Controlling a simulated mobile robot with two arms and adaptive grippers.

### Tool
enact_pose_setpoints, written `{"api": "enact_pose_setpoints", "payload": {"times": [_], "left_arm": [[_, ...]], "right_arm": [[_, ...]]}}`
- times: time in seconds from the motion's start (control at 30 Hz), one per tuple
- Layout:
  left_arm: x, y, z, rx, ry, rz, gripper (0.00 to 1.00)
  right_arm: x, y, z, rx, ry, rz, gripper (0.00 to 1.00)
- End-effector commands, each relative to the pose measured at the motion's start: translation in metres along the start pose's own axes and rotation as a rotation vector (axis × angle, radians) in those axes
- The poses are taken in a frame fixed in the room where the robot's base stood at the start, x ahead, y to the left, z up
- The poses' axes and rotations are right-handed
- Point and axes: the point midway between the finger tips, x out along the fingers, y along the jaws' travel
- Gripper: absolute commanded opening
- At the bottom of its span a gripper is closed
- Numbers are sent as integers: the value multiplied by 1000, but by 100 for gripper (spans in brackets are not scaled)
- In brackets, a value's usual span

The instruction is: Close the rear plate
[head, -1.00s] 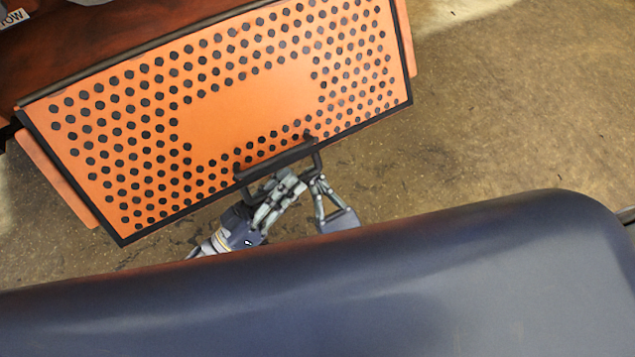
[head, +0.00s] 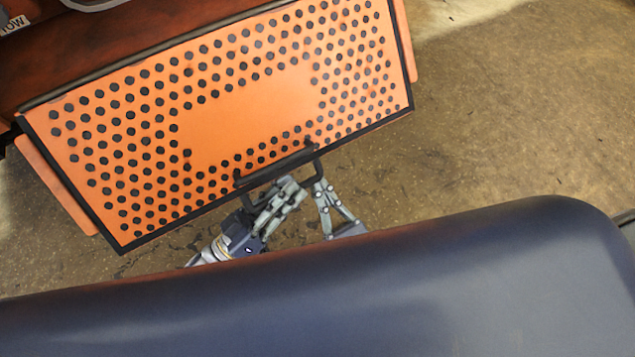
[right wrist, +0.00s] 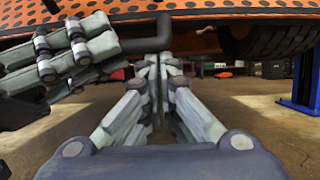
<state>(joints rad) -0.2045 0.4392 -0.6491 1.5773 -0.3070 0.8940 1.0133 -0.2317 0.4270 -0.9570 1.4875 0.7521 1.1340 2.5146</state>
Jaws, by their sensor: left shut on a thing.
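The rear plate (head: 250,108) is an orange panel with black dots and a dark frame, hanging tilted at the back of the mower in the head view. Its black handle (head: 283,168) sticks out from the lower edge. My left gripper (head: 287,187) is shut on the handle from below. My right gripper (head: 319,186) is at the handle's right end. In the right wrist view its fingertips (right wrist: 157,62) are together just below the handle's bend (right wrist: 160,44); whether they pinch it is unclear. My left gripper's fingers (right wrist: 75,52) show at left there.
Orange side pieces (head: 57,187) flank the plate. Bare floor (head: 510,120) lies to the right. In the right wrist view, a tyre (right wrist: 275,40) and a blue post (right wrist: 303,80) stand at the right. My own dark body fills the lower head view.

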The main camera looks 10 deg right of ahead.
Motion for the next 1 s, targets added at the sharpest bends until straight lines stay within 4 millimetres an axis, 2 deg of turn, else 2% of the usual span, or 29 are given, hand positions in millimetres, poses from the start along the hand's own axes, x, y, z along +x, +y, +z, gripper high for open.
{"api": "enact_pose_setpoints", "payload": {"times": [0.03,0.2,0.23,0.3,0.77,0.87,1.0], "left_arm": [[-3,-8,3,3,-14,-24,0],[-4,-11,3,5,-14,-30,0],[-4,-11,2,5,-14,-30,17],[-4,-11,2,6,-14,-31,33],[-5,-9,2,4,-12,-25,33],[-15,-9,2,4,-13,-26,33],[-41,-9,2,3,-16,-28,33]], "right_arm": [[1,2,7,3,-22,-1,0],[1,3,9,4,-27,0,0],[1,3,9,5,-27,0,0],[2,3,9,5,-28,0,0],[4,2,10,4,-32,-4,0],[4,1,10,4,-32,-5,0],[4,1,10,4,-32,-5,0]]}}
